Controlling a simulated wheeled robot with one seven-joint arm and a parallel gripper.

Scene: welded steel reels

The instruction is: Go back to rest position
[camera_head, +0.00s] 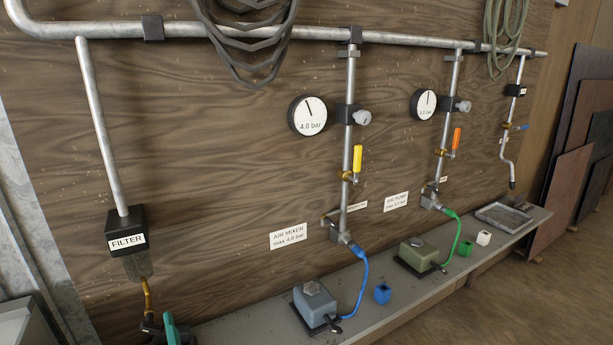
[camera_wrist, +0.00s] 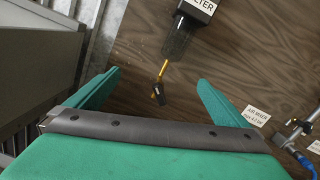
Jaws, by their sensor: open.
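My gripper (camera_wrist: 158,84) shows in the wrist view with its two green fingers spread wide. Nothing is between them. In the head view a green part of my gripper (camera_head: 173,330) shows at the bottom left edge, below the filter; the rest is out of frame. The filter (camera_head: 127,241) is a black block with a clear bowl on a wall pipe. A yellow-brown tube (camera_head: 149,297) hangs from it and ends in a black piece (camera_wrist: 158,94), seen beyond the fingers in the wrist view. I cannot tell the distance to it.
A narrow grey shelf (camera_head: 262,326) runs along the wooden wall. It bears a blue-grey box (camera_head: 314,303), a green box (camera_head: 419,252), small coloured blocks and a tray (camera_head: 503,217). Pipes with gauges (camera_head: 307,116) and valves stand out from the wall. Grey metal (camera_wrist: 40,62) stands left of my gripper.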

